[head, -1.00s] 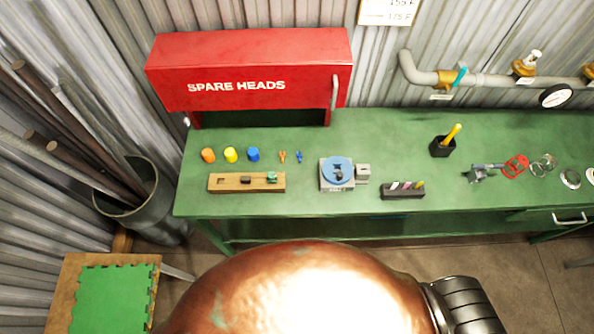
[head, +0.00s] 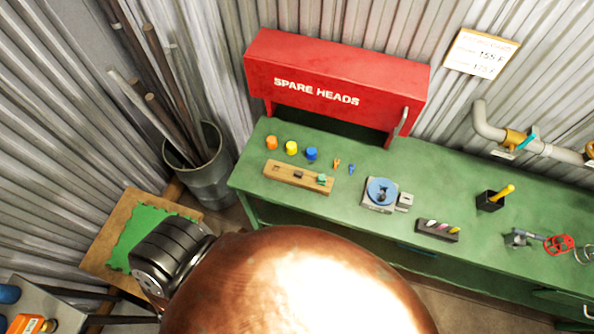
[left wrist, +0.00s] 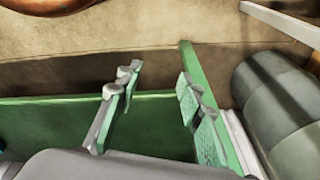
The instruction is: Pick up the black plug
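In the head view a small dark piece (head: 298,174) sits in the wooden block (head: 283,175) on the green bench. A dark part (head: 382,195) also sits on the blue disc (head: 375,188) of a grey fixture. I cannot tell which of these, if either, is the black plug. My left gripper (left wrist: 157,92) shows in the left wrist view, its two green-padded fingers wide apart with nothing between them. It does not show in the head view. My right gripper is in neither view.
The bench (head: 340,215) also carries orange, yellow and blue caps, a dark marker holder (head: 437,231) and a black cup (head: 491,200). A red SPARE HEADS cabinet (head: 335,83) stands behind. A pipe-filled bin (head: 207,180) and a stool with a green mat (head: 150,235) are left.

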